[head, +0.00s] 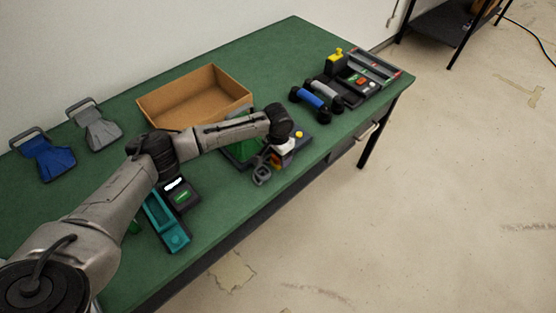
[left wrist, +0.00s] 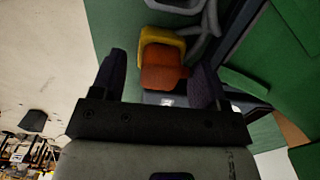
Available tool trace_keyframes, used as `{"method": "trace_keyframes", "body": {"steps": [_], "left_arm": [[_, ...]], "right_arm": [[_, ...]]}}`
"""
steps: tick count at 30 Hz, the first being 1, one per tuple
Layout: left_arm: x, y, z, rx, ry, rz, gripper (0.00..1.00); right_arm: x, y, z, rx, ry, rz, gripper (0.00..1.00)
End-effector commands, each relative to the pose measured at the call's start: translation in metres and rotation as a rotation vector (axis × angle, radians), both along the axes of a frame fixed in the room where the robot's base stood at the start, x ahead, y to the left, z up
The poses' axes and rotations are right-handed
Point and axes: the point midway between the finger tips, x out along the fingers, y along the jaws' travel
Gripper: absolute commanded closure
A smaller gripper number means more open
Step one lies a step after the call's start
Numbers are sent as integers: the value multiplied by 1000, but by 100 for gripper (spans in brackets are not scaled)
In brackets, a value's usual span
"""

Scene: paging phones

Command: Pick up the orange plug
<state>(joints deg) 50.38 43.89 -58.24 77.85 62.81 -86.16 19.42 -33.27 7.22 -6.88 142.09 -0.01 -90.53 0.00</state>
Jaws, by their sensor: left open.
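The orange plug (left wrist: 162,68) lies between the two fingers of my left gripper (left wrist: 160,74) in the left wrist view, with a yellow part (left wrist: 163,38) just beyond it. The fingers stand apart on either side of the plug; whether either touches it cannot be told. In the head view my left gripper (head: 278,150) is low over the front edge of the green table. A small orange-yellow patch (head: 274,160) shows beside it there, mostly hidden by the gripper. My right gripper is in neither view.
On the green table (head: 225,240), an open cardboard box (head: 165,107) stands behind my left arm. Blue (head: 47,160) and grey (head: 97,130) handled pieces lie at left.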

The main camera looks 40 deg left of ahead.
Motion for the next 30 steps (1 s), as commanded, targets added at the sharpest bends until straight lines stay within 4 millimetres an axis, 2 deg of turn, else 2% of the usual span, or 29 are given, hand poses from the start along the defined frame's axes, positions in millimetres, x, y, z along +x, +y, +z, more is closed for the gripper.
{"method": "trace_keyframes", "body": {"steps": [5, 23, 30], "left_arm": [[0, 0, 1, 0, -1, 0, 34], [0, 0, 1, 0, -1, 0, 90], [0, 0, 4, 0, -2, 0, 90]], "right_arm": [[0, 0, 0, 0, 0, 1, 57], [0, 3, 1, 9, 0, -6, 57], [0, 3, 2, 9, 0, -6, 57]]}}
